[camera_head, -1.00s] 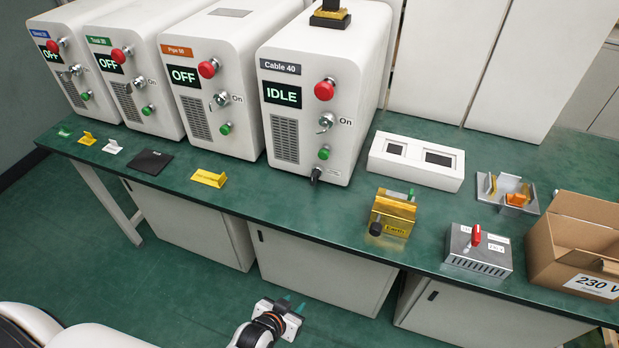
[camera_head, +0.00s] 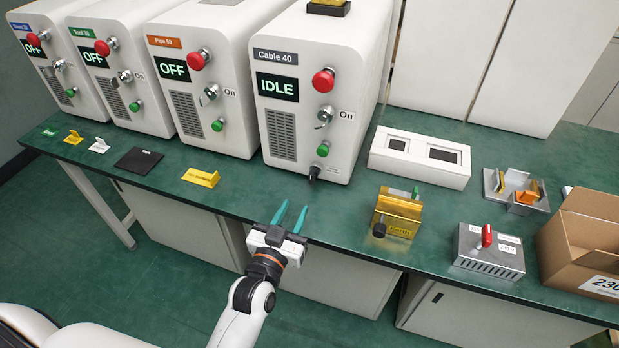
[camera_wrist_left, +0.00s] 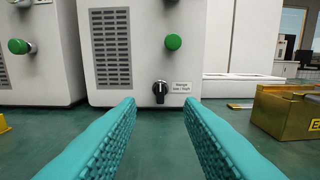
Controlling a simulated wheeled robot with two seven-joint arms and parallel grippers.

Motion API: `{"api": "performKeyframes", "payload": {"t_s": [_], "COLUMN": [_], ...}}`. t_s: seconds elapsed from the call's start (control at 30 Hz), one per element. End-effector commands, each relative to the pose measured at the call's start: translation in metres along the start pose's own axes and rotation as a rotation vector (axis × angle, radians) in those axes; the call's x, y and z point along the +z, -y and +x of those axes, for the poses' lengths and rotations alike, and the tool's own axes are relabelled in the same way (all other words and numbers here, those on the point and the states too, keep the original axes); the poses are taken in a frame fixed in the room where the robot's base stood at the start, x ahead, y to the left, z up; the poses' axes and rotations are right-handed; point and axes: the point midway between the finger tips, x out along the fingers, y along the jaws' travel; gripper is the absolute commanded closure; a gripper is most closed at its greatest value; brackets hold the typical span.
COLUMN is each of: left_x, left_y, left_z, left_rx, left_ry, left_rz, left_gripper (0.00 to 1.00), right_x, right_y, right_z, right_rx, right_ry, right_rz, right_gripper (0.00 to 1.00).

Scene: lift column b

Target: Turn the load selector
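The metal box (camera_head: 489,252) with a red lever (camera_head: 487,236) and small labels stands on the right part of the bench; the lever points up. The white Cable 40 unit (camera_head: 340,150) reads IDLE and has a small black knob (camera_head: 314,173) low on its front. In the left wrist view this knob (camera_wrist_left: 160,91) sits beside a small label, its white mark upright. My left gripper (camera_head: 290,213) is open with teal fingers at the bench's front edge, apart from the knob, which shows between the fingers in the left wrist view. My right gripper is not in view.
A brass block labelled Earth (camera_head: 398,213) stands right of my left gripper. A white box with two windows (camera_head: 420,158), a metal tray (camera_head: 515,190) and a cardboard box (camera_head: 585,245) are further right. A yellow sign (camera_head: 201,177) lies left. The bench before the knob is clear.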

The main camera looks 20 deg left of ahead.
Motion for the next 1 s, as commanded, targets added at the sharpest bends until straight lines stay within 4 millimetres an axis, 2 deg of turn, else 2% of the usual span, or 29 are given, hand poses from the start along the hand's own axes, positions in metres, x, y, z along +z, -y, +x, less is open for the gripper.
{"api": "performKeyframes", "payload": {"t_s": [0.3, 0.5, 0.7, 1.0], "left_x": [0.001, 0.0, -0.001, 0.0], "left_y": [0.0, 0.0, 0.001, 0.0], "left_z": [0.061, 0.094, 0.109, 0.111], "left_rx": [-0.001, -0.001, -0.001, -0.001], "left_ry": [0.0, -0.001, -0.003, -0.003], "left_rz": [-0.001, -0.001, 0.0, 0.0], "left_gripper": [0.66, 0.66, 0.66, 0.66], "right_x": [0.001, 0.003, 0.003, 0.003], "right_y": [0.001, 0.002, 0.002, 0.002], "right_z": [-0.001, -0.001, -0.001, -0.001], "right_rx": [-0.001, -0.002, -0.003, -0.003], "right_ry": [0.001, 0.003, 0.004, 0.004], "right_rz": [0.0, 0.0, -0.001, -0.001], "right_gripper": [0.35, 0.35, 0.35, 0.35]}}
